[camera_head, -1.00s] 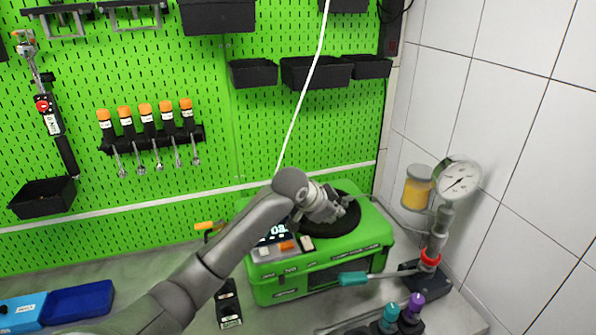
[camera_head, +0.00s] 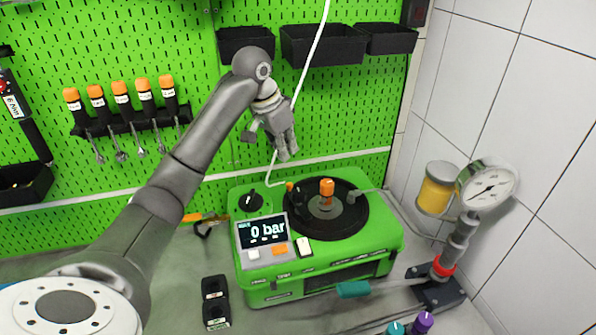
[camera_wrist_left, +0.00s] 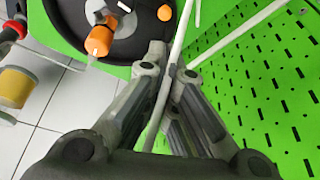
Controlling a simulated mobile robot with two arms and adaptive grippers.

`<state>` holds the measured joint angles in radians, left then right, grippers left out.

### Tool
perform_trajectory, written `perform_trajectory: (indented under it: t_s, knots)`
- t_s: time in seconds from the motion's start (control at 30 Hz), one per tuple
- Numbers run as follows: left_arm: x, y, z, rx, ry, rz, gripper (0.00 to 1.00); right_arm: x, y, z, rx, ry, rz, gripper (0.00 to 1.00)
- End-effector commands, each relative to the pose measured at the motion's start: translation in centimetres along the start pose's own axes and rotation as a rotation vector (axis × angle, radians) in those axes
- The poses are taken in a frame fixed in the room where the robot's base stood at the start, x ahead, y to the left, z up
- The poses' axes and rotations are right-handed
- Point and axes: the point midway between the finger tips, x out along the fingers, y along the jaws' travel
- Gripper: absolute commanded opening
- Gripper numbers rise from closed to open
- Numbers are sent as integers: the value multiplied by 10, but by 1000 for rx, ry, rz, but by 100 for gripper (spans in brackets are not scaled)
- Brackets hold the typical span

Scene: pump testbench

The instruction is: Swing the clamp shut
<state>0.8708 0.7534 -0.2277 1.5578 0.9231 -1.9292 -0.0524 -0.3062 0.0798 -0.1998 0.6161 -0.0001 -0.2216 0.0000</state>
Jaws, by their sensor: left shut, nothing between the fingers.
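The green pump testbench (camera_head: 290,282) stands on the bench with a round black plate (camera_head: 350,222) on top. An upright orange knob (camera_head: 326,187) stands at the middle of the plate. A dark part with an orange tip (camera_head: 290,187) at the plate's back left may belong to the clamp; I cannot tell its exact position. My left gripper (camera_head: 286,156) is shut and empty, above and behind the plate, apart from the knob. It also shows in the left wrist view (camera_wrist_left: 162,68). My right gripper is not in view.
A thin white hose (camera_head: 309,62) hangs close by my left gripper. A pressure gauge (camera_head: 487,188) and an amber jar (camera_head: 435,188) stand at right by the tiled wall. The display (camera_head: 262,232) reads 0 bar. Black bins (camera_head: 322,45) hang on the green pegboard.

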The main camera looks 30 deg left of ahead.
Motion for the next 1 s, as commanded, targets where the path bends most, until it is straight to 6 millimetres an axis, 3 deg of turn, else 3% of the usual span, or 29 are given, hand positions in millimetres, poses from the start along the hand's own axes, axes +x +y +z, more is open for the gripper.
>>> perform_trajectory:
  t_s: [0.17, 0.5, 0.7, 1.0]
  knots:
    - [8, 1, 0, 1, -3, 1, 0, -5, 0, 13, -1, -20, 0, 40]
    - [65, 1, 0, 0, -4, 3, 0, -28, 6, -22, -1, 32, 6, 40]
    - [92, 1, -1, 1, -2, 1, 0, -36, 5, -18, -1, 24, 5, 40]
    - [101, 0, 0, 2, 1, -1, 0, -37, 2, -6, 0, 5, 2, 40]
